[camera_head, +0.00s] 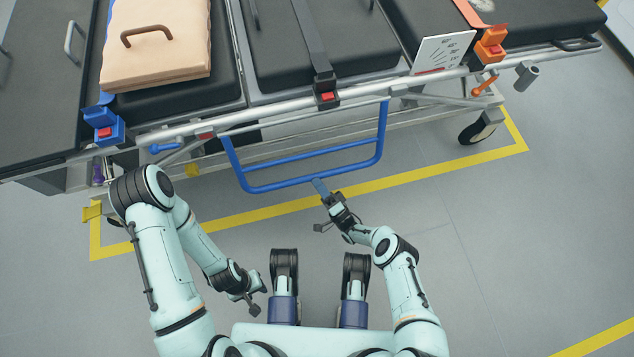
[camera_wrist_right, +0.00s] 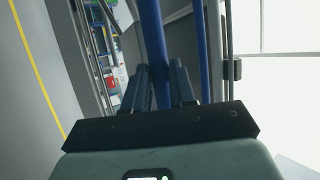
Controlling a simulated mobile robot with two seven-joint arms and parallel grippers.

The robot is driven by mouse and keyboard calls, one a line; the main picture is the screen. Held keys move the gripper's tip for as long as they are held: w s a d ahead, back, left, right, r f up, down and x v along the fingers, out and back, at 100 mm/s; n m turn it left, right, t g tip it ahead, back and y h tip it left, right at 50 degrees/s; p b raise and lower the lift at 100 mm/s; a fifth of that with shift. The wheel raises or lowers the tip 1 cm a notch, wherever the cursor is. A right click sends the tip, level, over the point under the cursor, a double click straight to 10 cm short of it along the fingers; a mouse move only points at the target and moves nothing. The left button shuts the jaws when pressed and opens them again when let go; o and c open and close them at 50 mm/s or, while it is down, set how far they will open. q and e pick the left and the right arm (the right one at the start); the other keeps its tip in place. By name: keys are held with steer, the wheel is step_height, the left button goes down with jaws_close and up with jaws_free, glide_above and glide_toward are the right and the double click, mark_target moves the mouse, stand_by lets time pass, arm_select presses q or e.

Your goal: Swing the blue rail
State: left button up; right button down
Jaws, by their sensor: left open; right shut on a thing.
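The blue rail (camera_head: 310,178) is a U-shaped tube frame with a middle bar. It hangs out from the near side of the stretcher (camera_head: 330,98), its outer bar low and towards me. My right gripper (camera_head: 320,188) is at the outer bar, a little right of its middle, and is shut on it. In the right wrist view a blue tube of the rail (camera_wrist_right: 154,50) runs between the two dark fingers of the right gripper (camera_wrist_right: 160,85). My left gripper (camera_head: 254,300) is open and empty, low and well apart from the rail.
A beige case (camera_head: 157,45) lies on the black mattress (camera_head: 228,70). A blue clamp (camera_head: 104,126) and an orange clamp (camera_head: 490,45) sit on the stretcher's side. A caster wheel (camera_head: 478,128) stands at right. The grey floor (camera_head: 490,230) at lower right is clear.

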steer(key=shift+r, duration=0.1)
steer(key=c, duration=0.9)
jaws_free()
steer(key=v, duration=1.3)
steer(key=shift+s+d, duration=0.1)
steer(key=shift+s, duration=0.05)
